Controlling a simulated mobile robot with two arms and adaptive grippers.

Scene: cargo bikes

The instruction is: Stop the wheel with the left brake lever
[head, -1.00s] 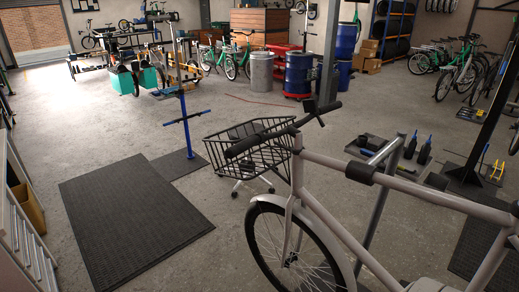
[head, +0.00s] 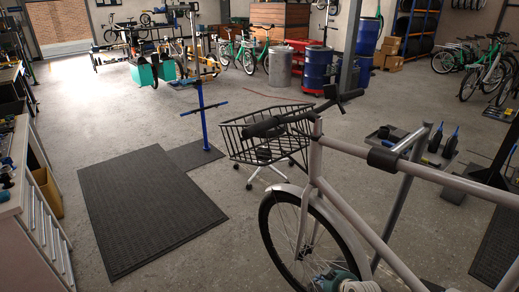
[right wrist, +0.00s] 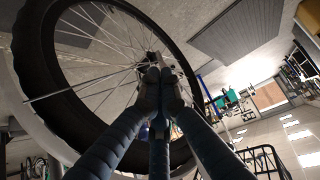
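A pale bicycle (head: 345,215) stands at the right of the head view. Its front wheel (head: 270,235) also fills the left of the right wrist view (right wrist: 30,60). The handlebar's dark near grip (head: 262,127) lies over the wire basket (head: 240,147), and the other grip (head: 352,96) points to the right. I cannot make out a brake lever clearly. My right gripper (head: 338,282) is low at the bottom edge, by the wheel. In the right wrist view its fingertips (right wrist: 160,75) come together in front of the spokes near the hub; nothing shows between them. My left gripper is not seen.
A blue stand (head: 203,115) rises from a dark mat (head: 150,215) left of the bicycle. A bench (head: 22,190) with tools runs along the left edge. A tray with bottles (head: 432,145) is behind the frame. Grey floor is free between mat and wheel.

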